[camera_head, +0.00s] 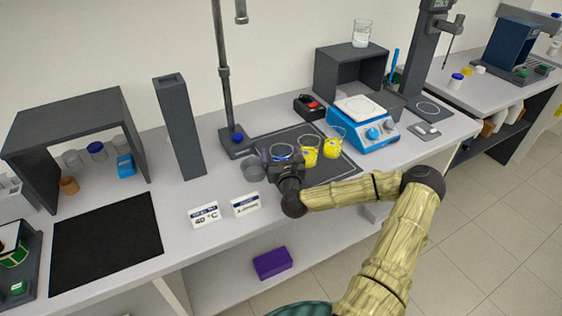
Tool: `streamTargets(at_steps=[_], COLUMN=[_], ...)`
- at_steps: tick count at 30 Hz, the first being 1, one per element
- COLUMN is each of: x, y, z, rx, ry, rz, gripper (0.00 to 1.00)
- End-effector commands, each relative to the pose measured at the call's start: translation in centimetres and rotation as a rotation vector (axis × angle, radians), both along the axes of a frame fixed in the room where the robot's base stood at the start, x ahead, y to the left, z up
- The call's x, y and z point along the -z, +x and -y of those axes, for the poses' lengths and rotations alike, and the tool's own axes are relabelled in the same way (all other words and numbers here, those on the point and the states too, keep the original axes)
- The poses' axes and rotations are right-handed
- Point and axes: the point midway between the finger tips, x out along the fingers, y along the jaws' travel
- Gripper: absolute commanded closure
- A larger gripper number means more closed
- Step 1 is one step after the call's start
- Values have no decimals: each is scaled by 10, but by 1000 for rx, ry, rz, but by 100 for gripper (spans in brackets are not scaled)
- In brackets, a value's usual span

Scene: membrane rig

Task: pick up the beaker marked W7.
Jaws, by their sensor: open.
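No W7 mark is readable in the head view, so I cannot tell which beaker bears it. Two glass beakers with yellow lower parts, the left one (309,155) and the right one (332,148), stand on the dark mat (345,168). A clear or grey glass vessel (254,172) stands at the mat's left edge. My gripper (284,154) is open over the mat, between this vessel and the left yellow beaker. A blue ring shows at its jaws; what it belongs to is partly hidden. I cannot tell whether my gripper touches anything.
A stand with a tall rod (228,90) rises behind the mat. A dark column (180,130) stands left.

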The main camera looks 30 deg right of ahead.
Motion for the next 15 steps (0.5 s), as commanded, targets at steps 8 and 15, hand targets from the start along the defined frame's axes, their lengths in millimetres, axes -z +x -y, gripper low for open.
streamTargets(at_steps=[8, 15], x=[0, 0], y=[23, 22], z=[7, 6], rx=[0, 0], ry=[0, 0], rz=[0, 0], gripper=[11, 11])
